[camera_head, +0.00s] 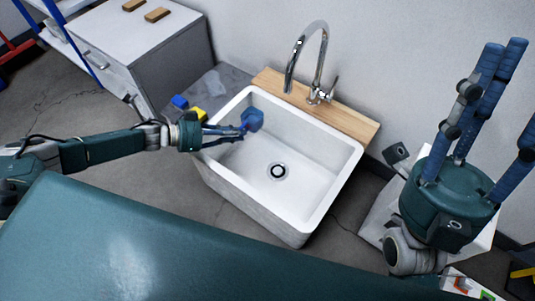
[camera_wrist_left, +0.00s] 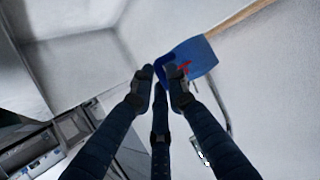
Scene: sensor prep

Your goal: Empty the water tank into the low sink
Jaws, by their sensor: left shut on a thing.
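The water tank appears as a small blue container (camera_head: 252,119), held over the left back part of the white low sink (camera_head: 305,182). In the left wrist view the blue tank (camera_wrist_left: 200,56) looks tilted, with a red mark near the fingertips. My left gripper (camera_head: 238,131) reaches in over the sink's left rim and is shut on the tank; its fingertips also show in the left wrist view (camera_wrist_left: 162,92). Whether water is in the tank or running out cannot be told. My right gripper (camera_head: 490,110) is at the right, fingers up, apart and empty.
A chrome faucet (camera_head: 316,62) rises from a wooden ledge (camera_head: 350,120) behind the sink. A blue block (camera_head: 180,102) and a yellow block (camera_head: 198,114) lie left of the sink. A white cabinet (camera_head: 135,42) with two wooden blocks stands at the back left.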

